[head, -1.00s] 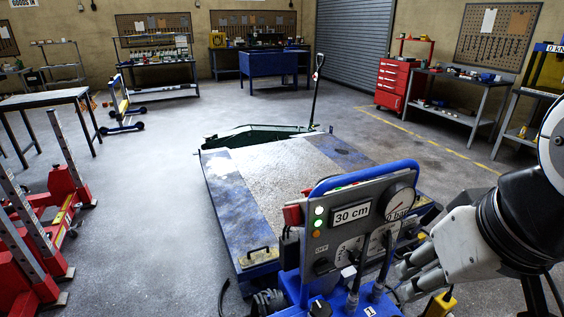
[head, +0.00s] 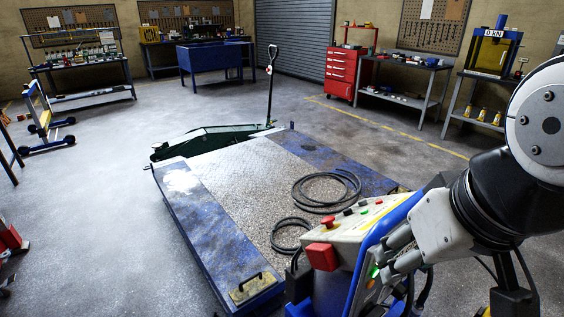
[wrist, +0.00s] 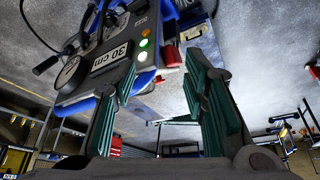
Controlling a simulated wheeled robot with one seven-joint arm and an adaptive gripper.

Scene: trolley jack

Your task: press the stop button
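A control unit (head: 345,245) with a pale panel and blue frame stands at the lower middle of the head view. A small red mushroom-shaped button (head: 328,222) sits on its panel, and a larger red block (head: 322,257) sticks out at its left side. I cannot read which is the stop button. In the wrist view the panel (wrist: 92,70) appears upside down, with a "30 cm" display, lit lamps and the red block (wrist: 172,55). My gripper (head: 384,257) is at the unit's right side; its teal-padded fingers (wrist: 160,64) are apart, with nothing between them. Contact is unclear.
A low blue platform (head: 215,235) with coiled black hose (head: 328,188) lies behind the unit. A green trolley jack (head: 215,140) with an upright handle stands beyond. Benches and a red tool cabinet (head: 343,72) line the walls. Floor at left is largely clear.

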